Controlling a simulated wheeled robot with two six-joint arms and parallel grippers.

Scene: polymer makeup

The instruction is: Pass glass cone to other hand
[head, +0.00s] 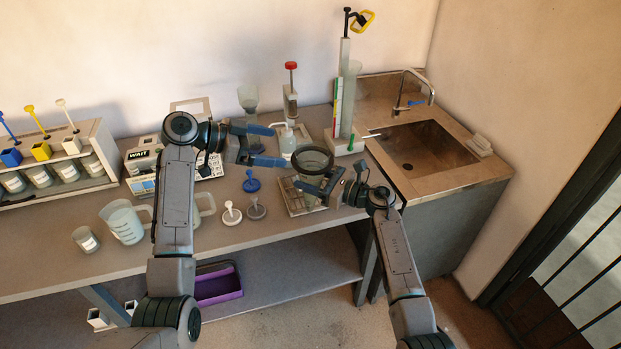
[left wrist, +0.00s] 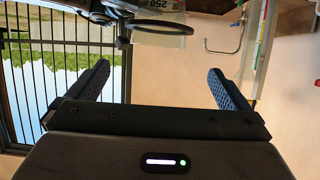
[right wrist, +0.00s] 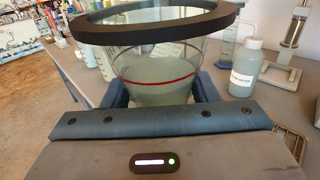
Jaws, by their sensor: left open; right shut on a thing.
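The glass cone (head: 313,172) is a clear vessel with a wide black rim, upright over the counter right of centre. The right wrist view shows its clear wall with a red line and cloudy contents (right wrist: 155,75). My right gripper (head: 314,187) is shut on the cone below the rim, one finger on each side. My left gripper (head: 278,146) is open and empty, left of the cone near rim height, with its fingers pointing toward it. In the left wrist view a dark ring (left wrist: 160,28), apparently the cone's rim, lies beyond the open fingers.
A metal rack (head: 292,205) sits below the cone. A white bottle (head: 287,142), a clear funnel-like vessel (head: 248,98) and a tall stand (head: 344,100) are behind. Blue, white and grey stoppers (head: 231,214) lie to the left. A sink (head: 425,148) is at the right.

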